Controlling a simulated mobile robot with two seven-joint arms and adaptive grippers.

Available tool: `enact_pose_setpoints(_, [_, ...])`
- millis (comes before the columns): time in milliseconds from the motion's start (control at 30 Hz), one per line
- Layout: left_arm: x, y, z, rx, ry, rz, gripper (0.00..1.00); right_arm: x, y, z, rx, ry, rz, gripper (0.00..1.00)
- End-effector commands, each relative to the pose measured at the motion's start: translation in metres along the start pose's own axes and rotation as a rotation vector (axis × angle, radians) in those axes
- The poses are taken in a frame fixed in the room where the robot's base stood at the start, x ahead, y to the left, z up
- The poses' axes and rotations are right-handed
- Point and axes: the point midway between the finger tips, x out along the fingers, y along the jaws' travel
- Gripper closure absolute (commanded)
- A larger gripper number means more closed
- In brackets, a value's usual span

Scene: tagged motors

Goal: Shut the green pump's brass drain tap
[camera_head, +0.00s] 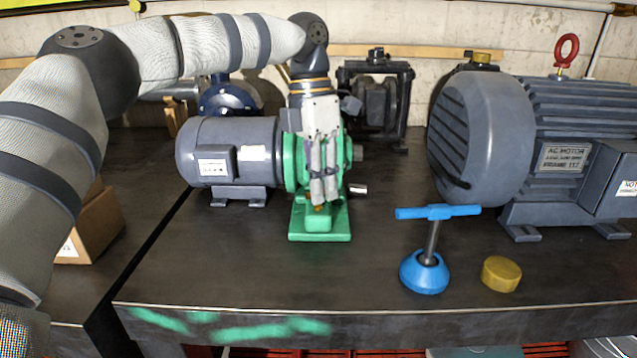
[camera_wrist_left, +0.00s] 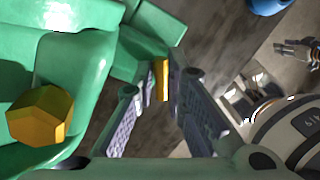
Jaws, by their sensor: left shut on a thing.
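The green pump (camera_head: 320,222) stands on the dark bench, joined to a grey motor, and its casing fills the left of the left wrist view (camera_wrist_left: 75,55). My left gripper (camera_head: 319,202) points down in front of the pump. Its fingers are shut on the brass drain tap (camera_wrist_left: 163,78), which shows as a narrow yellow-brass piece between the fingertips. In the head view only a small brass bit (camera_head: 319,208) shows at the fingertips; the fingers hide the rest. A brass hexagonal plug (camera_wrist_left: 40,117) sits on the pump casing, apart from the fingers. My right gripper is not in view.
The pump's grey motor (camera_head: 232,145) is to its left. A large grey AC motor (camera_head: 485,135) stands at right. A blue T-handled tool (camera_head: 425,273) and a brass cap (camera_head: 501,274) are near the front edge. A cardboard box (camera_head: 92,225) is at left.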

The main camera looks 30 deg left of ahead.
Motion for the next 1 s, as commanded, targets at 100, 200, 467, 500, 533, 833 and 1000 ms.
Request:
enact_pose_setpoints(100, [0.0011,-0.0019,0.0011,0.106,0.022,-0.004,1.00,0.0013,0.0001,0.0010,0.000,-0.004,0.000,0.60])
enact_pose_setpoints(200, [0.0013,-0.0020,0.0012,0.190,0.039,-0.004,1.00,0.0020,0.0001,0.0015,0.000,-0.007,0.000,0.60])
enact_pose_setpoints(467, [0.0013,-0.0033,0.0015,0.375,0.075,-0.004,1.00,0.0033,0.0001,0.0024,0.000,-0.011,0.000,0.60])
enact_pose_setpoints(500, [0.0014,-0.0034,0.0016,0.397,0.079,-0.004,1.00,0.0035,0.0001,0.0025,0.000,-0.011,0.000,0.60])
enact_pose_setpoints(533, [0.0014,-0.0035,0.0015,0.412,0.082,-0.004,1.00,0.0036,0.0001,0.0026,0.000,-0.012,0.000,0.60])
enact_pose_setpoints(833, [0.0017,-0.0043,0.0013,0.511,0.103,-0.005,1.00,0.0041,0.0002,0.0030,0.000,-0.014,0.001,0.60])
enact_pose_setpoints(1000, [0.0017,-0.0043,0.0012,0.531,0.107,-0.005,1.00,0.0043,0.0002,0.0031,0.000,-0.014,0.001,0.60])
